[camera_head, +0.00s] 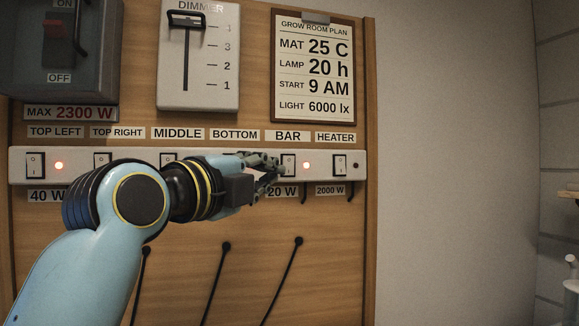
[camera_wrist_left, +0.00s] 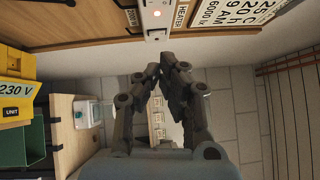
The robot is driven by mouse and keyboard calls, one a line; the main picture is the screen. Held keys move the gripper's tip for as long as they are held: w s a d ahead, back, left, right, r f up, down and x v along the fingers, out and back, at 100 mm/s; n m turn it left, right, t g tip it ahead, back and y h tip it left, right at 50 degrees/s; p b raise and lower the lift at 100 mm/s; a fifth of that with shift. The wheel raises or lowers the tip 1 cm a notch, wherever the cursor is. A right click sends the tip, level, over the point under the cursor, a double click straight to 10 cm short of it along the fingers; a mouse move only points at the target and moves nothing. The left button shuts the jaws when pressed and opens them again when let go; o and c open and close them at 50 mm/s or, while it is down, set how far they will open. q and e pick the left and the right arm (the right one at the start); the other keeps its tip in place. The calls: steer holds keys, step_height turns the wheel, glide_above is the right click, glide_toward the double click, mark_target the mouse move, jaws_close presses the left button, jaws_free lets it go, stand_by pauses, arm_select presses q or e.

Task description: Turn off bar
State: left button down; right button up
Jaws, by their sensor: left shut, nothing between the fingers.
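The white switch strip (camera_head: 218,167) runs across the wooden board under a row of labels. The bar switch (camera_head: 289,166) sits under the BAR label (camera_head: 288,136), and the red light (camera_head: 306,166) to its right is lit. My left gripper (camera_head: 274,163) is shut and empty, with its fingertips just left of the bar switch; I cannot tell whether they touch it. It covers the bottom switch and much of the middle one. In the left wrist view the shut fingers (camera_wrist_left: 163,72) show below the end of the strip (camera_wrist_left: 155,20). My right gripper is not in view.
The heater switch (camera_head: 336,166) is close on the right, with a dark light. The top left light (camera_head: 59,166) is lit. A dimmer (camera_head: 198,75) and a plan board (camera_head: 314,68) are above. Black cables (camera_head: 284,275) hang below.

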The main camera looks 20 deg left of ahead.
arm_select(q)
steer(key=p, duration=0.3)
glide_toward(290, 165)
steer(key=w+d, duration=0.3)
steer(key=d, duration=0.2)
steer(key=w, duration=0.1)
steer(key=w+a+p, duration=0.1)
steer(key=shift+w+a+r, duration=0.3)
steer(key=shift+w+r, duration=0.05)
steer(key=shift+r, duration=0.05)
steer(key=shift+w+a, duration=0.25)
steer(key=shift+d, duration=0.1)
steer(key=shift+w+a+r+b, duration=0.1)
steer(key=shift+w+a+b, duration=0.15)
steer(key=shift+w+b, duration=0.05)
